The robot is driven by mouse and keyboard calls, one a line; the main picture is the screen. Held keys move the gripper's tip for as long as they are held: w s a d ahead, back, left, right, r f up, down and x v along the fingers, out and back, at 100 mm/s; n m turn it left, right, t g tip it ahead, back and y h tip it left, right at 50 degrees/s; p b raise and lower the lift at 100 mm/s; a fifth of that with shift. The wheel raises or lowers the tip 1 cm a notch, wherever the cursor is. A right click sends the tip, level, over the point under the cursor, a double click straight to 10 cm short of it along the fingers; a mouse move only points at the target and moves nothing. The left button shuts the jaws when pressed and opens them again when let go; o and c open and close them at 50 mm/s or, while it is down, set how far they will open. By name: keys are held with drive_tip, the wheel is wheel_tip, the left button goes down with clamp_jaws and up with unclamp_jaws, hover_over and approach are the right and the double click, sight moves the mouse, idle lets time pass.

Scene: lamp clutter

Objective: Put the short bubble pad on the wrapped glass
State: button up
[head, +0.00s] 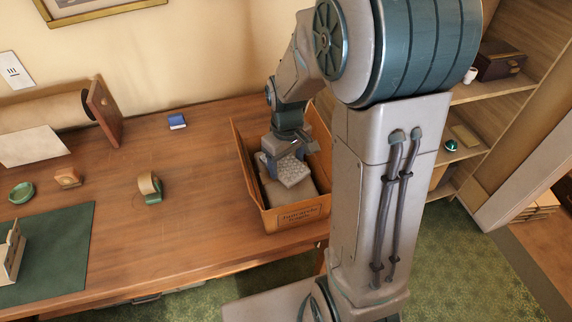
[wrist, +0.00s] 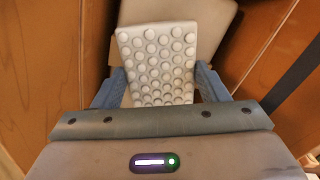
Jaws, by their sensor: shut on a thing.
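My gripper (wrist: 160,92) is shut on the short bubble pad (wrist: 158,55), a pale grey-white pad with rows of round bubbles; its fingers are at the pad's two sides. In the head view the pad (head: 292,171) is inside the orange-brown box (head: 297,216), below my gripper (head: 284,160). A beige wrapped bundle (head: 290,195), likely the wrapped glass, lies in the box under and beside the pad; it also shows beyond the pad in the wrist view (wrist: 213,18). I cannot tell whether the pad touches it.
The box stands at the right end of the wooden desk (head: 190,215), its walls close around my gripper. The desk between tape and box is clear.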

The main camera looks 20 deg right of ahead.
sight(287, 165)
drive_tip(key=shift+f, duration=0.95)
drive_tip(key=shift+f, duration=0.2)
drive_tip(key=o, duration=0.9)
drive_tip(key=shift+o, duration=0.2)
wheel_tip(287, 165, up, 12)
drive_tip(key=s+r+m+t, duration=0.2)
drive_tip(key=s+m, duration=0.2)
drive_tip(key=s, duration=0.9)
drive_tip(key=shift+a+r+m+t+p, duration=0.15)
drive_tip(key=shift+a+m+t+p, duration=0.2)
drive_tip(key=shift+m+t, duration=0.05)
